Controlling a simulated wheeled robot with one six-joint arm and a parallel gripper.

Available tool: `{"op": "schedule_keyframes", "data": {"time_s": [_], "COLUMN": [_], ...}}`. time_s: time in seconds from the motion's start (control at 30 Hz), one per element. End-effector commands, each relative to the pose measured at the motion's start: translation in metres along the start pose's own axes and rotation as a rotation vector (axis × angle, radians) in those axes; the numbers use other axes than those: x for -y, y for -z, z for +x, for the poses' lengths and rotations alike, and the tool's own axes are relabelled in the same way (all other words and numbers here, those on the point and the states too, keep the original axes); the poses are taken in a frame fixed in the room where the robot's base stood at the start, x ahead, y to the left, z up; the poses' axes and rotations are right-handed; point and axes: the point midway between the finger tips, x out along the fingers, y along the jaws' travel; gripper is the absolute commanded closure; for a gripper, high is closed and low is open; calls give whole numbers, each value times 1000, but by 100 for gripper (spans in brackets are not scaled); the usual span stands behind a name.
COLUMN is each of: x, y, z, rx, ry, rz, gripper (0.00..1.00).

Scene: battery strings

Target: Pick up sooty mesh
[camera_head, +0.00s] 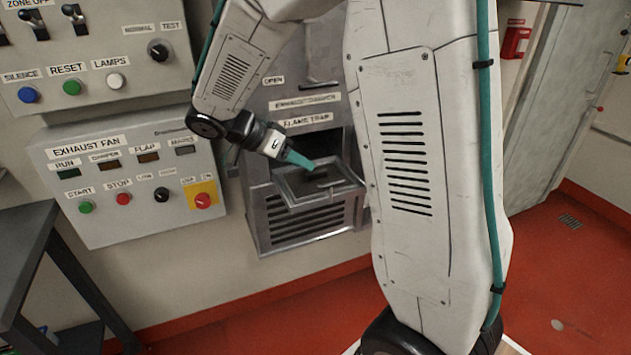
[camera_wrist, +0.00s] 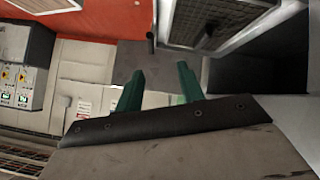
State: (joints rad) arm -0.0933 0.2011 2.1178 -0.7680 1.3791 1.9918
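The flame trap drawer (camera_head: 297,203) is pulled out of its grey housing on the wall, below the FLAME TRAP label. A dark grey framed panel, which looks like the sooty mesh (camera_head: 343,181), lies in it. In the wrist view a dark mesh panel (camera_wrist: 222,17) in a pale frame shows at the upper right. My gripper (camera_head: 312,166) has teal fingers and hangs at the drawer, over the panel's left part. In the wrist view my gripper (camera_wrist: 160,82) has its fingers apart with nothing between them. My arm hides the housing's right side.
A control panel (camera_head: 130,180) with buttons and a yellow-backed red button is left of the housing. A dark table (camera_head: 25,240) stands at the far left. The red floor (camera_head: 560,290) is clear at the right, by a grey door (camera_head: 565,110).

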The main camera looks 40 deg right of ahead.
Motion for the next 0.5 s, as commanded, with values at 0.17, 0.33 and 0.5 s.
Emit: {"op": "schedule_keyframes", "data": {"time_s": [0.17, 0.33, 0.5], "x": [52, 73, 76], "y": [-13, -18, -15], "z": [14, 21, 37], "rx": [-147, -209, -219], "ry": [3, 26, 30], "rz": [233, 346, 368], "gripper": [62, 62, 62]}}
